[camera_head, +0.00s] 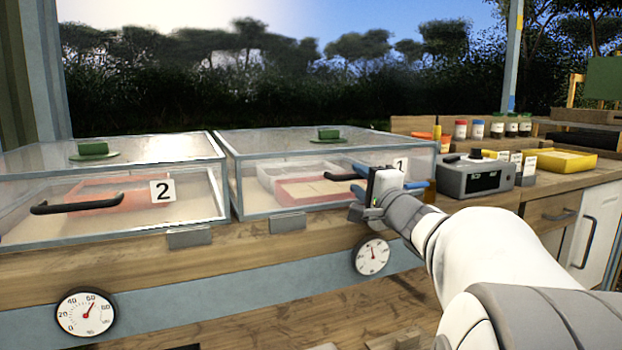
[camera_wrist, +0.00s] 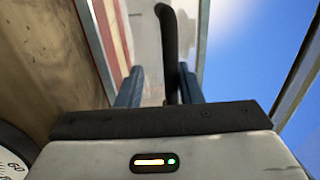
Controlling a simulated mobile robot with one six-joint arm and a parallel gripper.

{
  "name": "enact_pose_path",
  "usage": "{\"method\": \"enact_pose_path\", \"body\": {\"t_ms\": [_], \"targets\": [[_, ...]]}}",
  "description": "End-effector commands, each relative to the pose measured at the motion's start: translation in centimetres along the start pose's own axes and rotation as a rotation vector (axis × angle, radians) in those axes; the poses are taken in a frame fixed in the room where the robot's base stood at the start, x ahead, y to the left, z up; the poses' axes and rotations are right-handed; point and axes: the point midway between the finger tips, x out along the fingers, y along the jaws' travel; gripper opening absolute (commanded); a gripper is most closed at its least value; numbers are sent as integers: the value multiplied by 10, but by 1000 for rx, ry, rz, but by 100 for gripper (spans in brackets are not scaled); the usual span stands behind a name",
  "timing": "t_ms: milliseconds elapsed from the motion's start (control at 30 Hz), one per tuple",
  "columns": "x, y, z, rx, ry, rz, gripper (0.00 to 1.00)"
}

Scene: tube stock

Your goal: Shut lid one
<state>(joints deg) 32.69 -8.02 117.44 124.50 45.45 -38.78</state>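Lid one (camera_head: 290,143) is the clear glass top of the right case, with a green knob on it and a "1" label on the front. It looks level in the head view; any small gap at its edge cannot be made out. Its black handle (camera_head: 342,177) sticks out at the front. My gripper (camera_head: 384,177) is at this handle and hides part of it and of the case's right front. In the wrist view the black handle (camera_wrist: 168,38) runs between the two blue fingers (camera_wrist: 162,78). The fingers are apart, with space on the left side of the handle.
A similar case with lid two (camera_head: 120,146) stands directly to the left, with its own black handle (camera_head: 80,204). A grey device (camera_head: 474,178), small jars (camera_head: 478,129) and a yellow tray (camera_head: 562,161) stand to the right. A dial (camera_head: 371,256) is below my gripper.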

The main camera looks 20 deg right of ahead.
Motion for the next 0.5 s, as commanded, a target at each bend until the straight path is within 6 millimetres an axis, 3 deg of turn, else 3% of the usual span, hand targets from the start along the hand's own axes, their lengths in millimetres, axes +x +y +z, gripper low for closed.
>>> {"method": "enact_pose_path", "body": {"t_ms": [500], "targets": [[-4,-2,-2,1,7,-2,30]]}}
